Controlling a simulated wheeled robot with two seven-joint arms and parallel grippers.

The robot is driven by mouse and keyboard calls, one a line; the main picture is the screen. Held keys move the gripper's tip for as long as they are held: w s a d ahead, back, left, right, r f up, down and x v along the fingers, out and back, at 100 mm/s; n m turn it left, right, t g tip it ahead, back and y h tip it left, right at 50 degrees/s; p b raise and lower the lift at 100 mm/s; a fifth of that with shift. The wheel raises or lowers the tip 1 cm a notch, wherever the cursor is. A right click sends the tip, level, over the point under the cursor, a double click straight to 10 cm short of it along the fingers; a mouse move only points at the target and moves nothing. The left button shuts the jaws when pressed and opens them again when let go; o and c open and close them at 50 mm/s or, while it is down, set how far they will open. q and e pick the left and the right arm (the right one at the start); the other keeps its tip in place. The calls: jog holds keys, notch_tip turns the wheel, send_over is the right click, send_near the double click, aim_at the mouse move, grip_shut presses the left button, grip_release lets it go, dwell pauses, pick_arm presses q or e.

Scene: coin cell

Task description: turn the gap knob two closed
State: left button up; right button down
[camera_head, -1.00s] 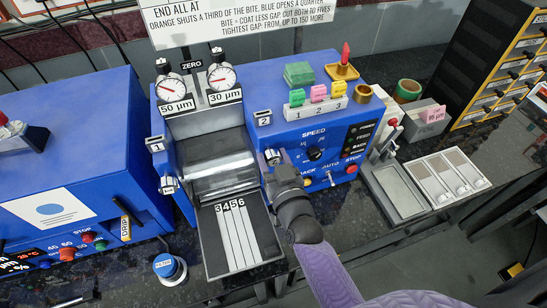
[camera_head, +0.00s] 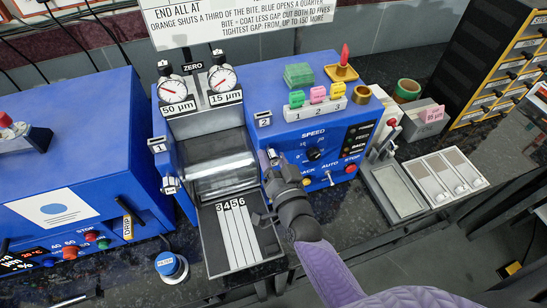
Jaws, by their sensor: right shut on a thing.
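The blue coating machine (camera_head: 240,112) stands in the middle with its silver roller (camera_head: 218,167). Gap knob two (camera_head: 272,155) is on the machine's front, right of the roller and below the "2" label (camera_head: 264,120). My right gripper (camera_head: 271,161) is shut on this knob, and its dark wrist hides part of it. The right gauge (camera_head: 222,78) has a label reading 15 µm. The left gauge (camera_head: 173,90) has a label reading 50 µm. Gap knob one (camera_head: 170,186) sits left of the roller, apart from my gripper. My left gripper is not in view.
A sloped plate with strips marked 3 to 6 (camera_head: 212,240) lies in front of the roller. Switches and the speed knob (camera_head: 314,154) are right of my gripper. A tray (camera_head: 397,190) stands farther right. A blue cabinet (camera_head: 75,130) fills the left.

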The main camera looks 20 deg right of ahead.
dwell(0.4)
jog(key=shift+c, duration=0.7)
grip_release()
jog(key=s, duration=1)
jog(key=shift+d, duration=0.15)
